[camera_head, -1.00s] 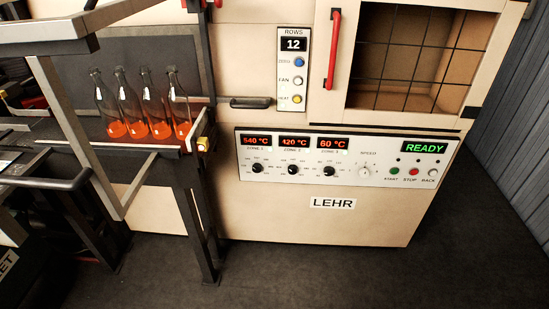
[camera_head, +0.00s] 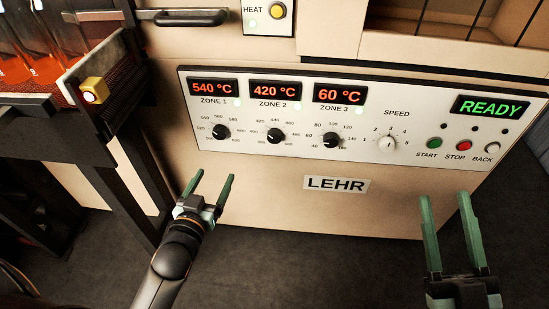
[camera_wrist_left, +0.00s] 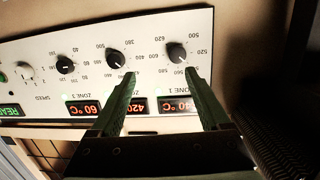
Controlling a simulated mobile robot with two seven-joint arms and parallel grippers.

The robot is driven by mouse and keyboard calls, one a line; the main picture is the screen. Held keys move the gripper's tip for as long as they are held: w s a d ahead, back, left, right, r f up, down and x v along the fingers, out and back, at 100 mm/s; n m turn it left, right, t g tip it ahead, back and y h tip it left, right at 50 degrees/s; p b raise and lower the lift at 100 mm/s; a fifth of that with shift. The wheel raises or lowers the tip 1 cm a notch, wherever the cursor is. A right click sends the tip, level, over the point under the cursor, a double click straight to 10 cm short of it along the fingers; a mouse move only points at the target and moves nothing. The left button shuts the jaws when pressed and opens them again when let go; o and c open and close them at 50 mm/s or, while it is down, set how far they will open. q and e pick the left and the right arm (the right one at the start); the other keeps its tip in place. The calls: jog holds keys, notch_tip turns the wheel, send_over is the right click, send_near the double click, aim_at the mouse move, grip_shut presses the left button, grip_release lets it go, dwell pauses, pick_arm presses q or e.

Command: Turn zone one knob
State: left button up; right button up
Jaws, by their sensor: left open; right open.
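The zone one knob (camera_head: 221,132) is the leftmost black knob on the white control panel, below a display reading 540 °C. My left gripper (camera_head: 211,178) is open and empty, below this knob in the head view and apart from it. In the left wrist view the zone one knob (camera_wrist_left: 177,53) lies beyond the open fingers (camera_wrist_left: 163,80), nearer the right finger. The zone two knob (camera_wrist_left: 116,60) shows beyond the left finger. My right gripper (camera_head: 447,207) is open and empty, below the panel's right part.
Beside it are the zone two knob (camera_head: 274,136), zone three knob (camera_head: 331,140) and speed knob (camera_head: 386,143). The START (camera_head: 433,143), STOP (camera_head: 464,146) and BACK (camera_head: 493,149) buttons sit at right. A dark frame with a yellow button (camera_head: 95,90) stands left of the panel.

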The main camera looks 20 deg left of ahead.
aim_at(219, 136)
pick_arm(q)
jog(key=shift+n+t+y, duration=0.5)
jog(key=shift+t+y, duration=0.2)
jog(key=shift+t, duration=0.1)
jog(key=a+b+x, duration=0.1)
jog(key=b+x, duration=0.1)
jog(key=x, duration=0.2)
jog(key=b+x, duration=0.2)
jog(key=x, duration=0.3)
jog(key=a+b+x, duration=0.1)
jog(key=b+x, duration=0.2)
jog(key=x, duration=0.2)
jog(key=shift+s+a+f, duration=0.25)
jog(key=shift+a+f, duration=0.05)
jog(key=shift+f, duration=0.1)
pick_arm(e)
jog(key=s+n+y, duration=0.2)
jog(key=s+y, duration=0.1)
jog(key=s+a+n+y, duration=0.1)
jog(key=y, duration=0.1)
jog(key=shift+s+f+n+t, duration=0.25)
jog(key=shift+s+n+t, duration=0.05)
jog(key=shift+s+t, duration=0.1)
pick_arm(q)
jog(key=shift+c, duration=0.2)
pick_arm(e)
jog(key=shift+a+y, duration=0.1)
jog(key=shift+y, duration=0.3)
pick_arm(q)
grip_shut()
